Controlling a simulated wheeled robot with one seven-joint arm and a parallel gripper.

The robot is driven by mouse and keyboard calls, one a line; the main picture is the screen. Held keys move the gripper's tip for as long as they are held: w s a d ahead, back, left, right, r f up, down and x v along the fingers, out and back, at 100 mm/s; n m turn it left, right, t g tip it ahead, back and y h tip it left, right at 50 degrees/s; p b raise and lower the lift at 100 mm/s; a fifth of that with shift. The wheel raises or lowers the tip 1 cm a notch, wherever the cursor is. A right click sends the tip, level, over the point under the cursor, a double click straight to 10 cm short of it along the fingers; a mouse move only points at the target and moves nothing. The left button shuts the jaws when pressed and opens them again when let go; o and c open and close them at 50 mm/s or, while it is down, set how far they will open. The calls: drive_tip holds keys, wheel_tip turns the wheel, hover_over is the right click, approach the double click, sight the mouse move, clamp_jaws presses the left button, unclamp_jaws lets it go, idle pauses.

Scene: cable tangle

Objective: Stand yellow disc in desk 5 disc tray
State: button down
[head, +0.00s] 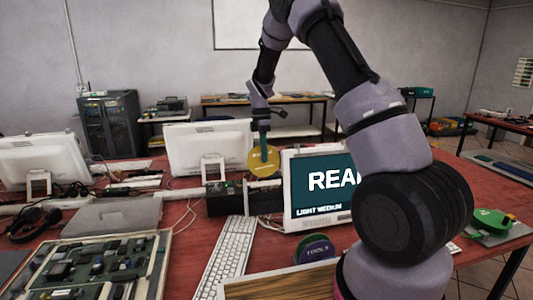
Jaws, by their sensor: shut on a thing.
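The yellow disc (268,163) is held upright, its face towards me, above the red desk and just left of the monitor reading "REA". My gripper (263,145) points down and is shut on the disc's upper part. Below the disc is a low dark box-like unit (228,198) with pale parts beside it. I cannot tell whether this is the disc tray, and no desk number is readable. The disc is apart from the unit or close in front of it; the gap is unclear.
The monitor (318,180) stands close right of the disc. A keyboard (232,255), circuit board (100,265), headphones (36,222) and closed laptop (120,215) crowd the red desk (190,245). A round "TOOL" item (315,250) lies in front of the monitor.

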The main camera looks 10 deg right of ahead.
drive_tip(key=shift+x, duration=5.6)
drive_tip(key=shift+s+a+f, duration=0.1)
drive_tip(key=shift+s+f, duration=0.2)
drive_tip(key=shift+f, duration=0.2)
drive_tip(key=shift+s+f, duration=0.3)
drive_tip(key=shift+f, duration=0.15)
drive_tip(key=c, duration=0.8)
unclamp_jaws()
drive_tip(key=shift+c, duration=0.2)
drive_tip(key=shift+t, duration=0.3)
drive_tip(key=w+r, duration=0.1)
drive_tip(key=r, duration=0.3)
drive_tip(key=w+r, duration=0.1)
drive_tip(key=r, duration=0.3)
drive_tip(key=w+r, duration=0.2)
drive_tip(key=r, duration=0.2)
drive_tip(key=shift+r, duration=0.3)
